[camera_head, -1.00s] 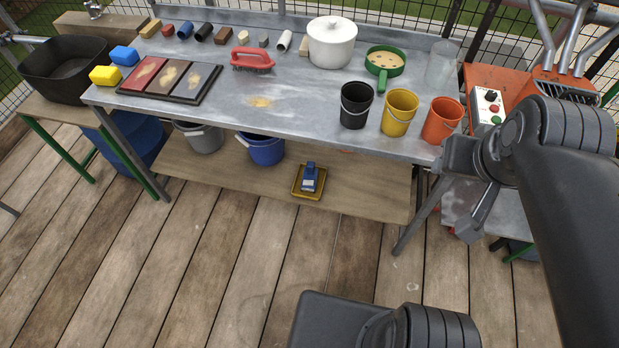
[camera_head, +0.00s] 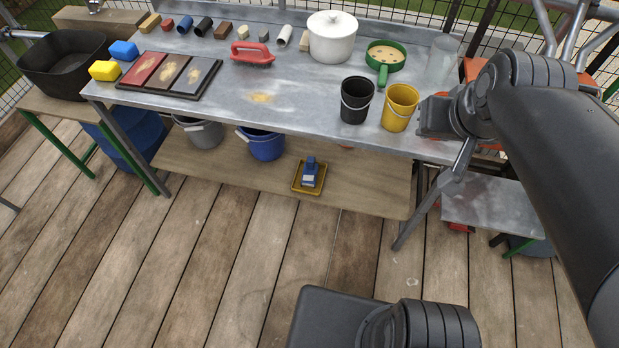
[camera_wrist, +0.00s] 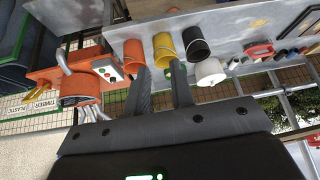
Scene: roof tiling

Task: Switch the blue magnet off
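A small blue block-like object (camera_head: 310,172) with a pale part sits in a yellow tray (camera_head: 297,190) on the lower shelf under the workbench. It may be the blue magnet; its switch or state is too small to tell. It does not show clearly in the wrist view. My gripper (camera_wrist: 162,70) shows in the wrist view with two dark fingers apart and nothing between them. They point toward the buckets. In the head view my arm's end is at the bench's right edge, right of the yellow bucket (camera_head: 400,108) and well above the tray.
The bench (camera_head: 300,95) holds a black bucket (camera_head: 356,100), a white pot (camera_head: 332,38), a green pan (camera_head: 384,58) and a red brush (camera_head: 252,54). The orange bucket (camera_wrist: 134,52) and control box (camera_wrist: 105,68) show in the wrist view. The deck (camera_head: 220,250) is clear.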

